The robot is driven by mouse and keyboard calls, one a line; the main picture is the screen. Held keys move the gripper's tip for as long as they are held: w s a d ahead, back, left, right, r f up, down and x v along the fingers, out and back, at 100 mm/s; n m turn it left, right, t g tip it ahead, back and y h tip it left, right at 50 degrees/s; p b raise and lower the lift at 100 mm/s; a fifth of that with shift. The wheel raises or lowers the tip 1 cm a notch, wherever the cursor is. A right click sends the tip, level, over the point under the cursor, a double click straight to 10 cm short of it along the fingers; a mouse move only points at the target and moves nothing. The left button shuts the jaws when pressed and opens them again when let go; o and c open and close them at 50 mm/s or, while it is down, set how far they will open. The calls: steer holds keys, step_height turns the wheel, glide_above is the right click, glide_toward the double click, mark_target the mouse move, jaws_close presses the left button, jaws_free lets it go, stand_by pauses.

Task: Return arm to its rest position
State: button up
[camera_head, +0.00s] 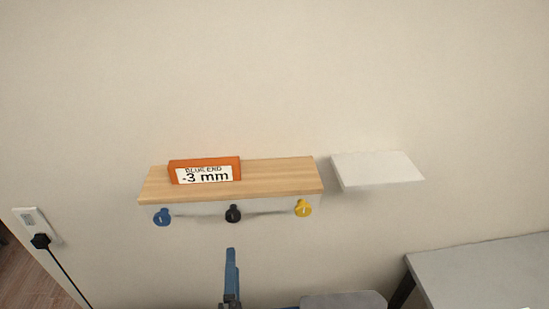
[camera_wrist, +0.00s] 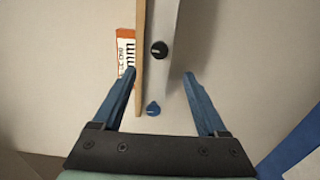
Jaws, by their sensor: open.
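My gripper (camera_wrist: 158,95) is open, its two blue fingers spread apart with nothing held between them. In the head view one blue finger (camera_head: 231,272) shows at the bottom middle, below the wooden shelf (camera_head: 280,177). In the wrist view the blue knob (camera_wrist: 153,108) appears between the fingers and the black knob (camera_wrist: 159,49) lies farther out; I cannot tell the distance to them. Most of my arm is out of view.
An orange block (camera_head: 204,162) labelled "BLUE END -3 mm" stands on the shelf. A yellow knob (camera_head: 303,208) is at its right end. A white shelf (camera_head: 377,170) juts out at right. A grey table (camera_head: 480,272) is lower right. A socket with a plug (camera_head: 40,240) is at left.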

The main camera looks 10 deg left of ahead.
steer(key=w+d+r+m+t+h+b, duration=0.1)
steer(key=w+d+r+m+t+b, duration=0.2)
steer(key=r, duration=0.5)
steer(key=w+d+r+m+t+h+b, duration=0.1)
steer(key=d+r+m+h+b, duration=0.2)
steer(key=r, duration=0.4)
steer(key=w+d+r+m+t+b, duration=0.1)
steer(key=w+d+r+m, duration=0.1)
steer(key=d+r+m, duration=0.45)
steer(key=s+d+r+m+t+b, duration=0.1)
steer(key=s+r+m+t+b, duration=0.1)
steer(key=s+r, duration=0.5)
steer(key=s+d+r+m+t+h+b, duration=0.1)
steer(key=s+r+m+t+b, duration=0.2)
steer(key=s+r+m, duration=0.4)
step_height(320, 180, up, 6)
steer(key=shift+s+d+r+b, duration=0.1)
steer(key=shift+s+d+b, duration=0.2)
steer(key=shift+b, duration=0.3)
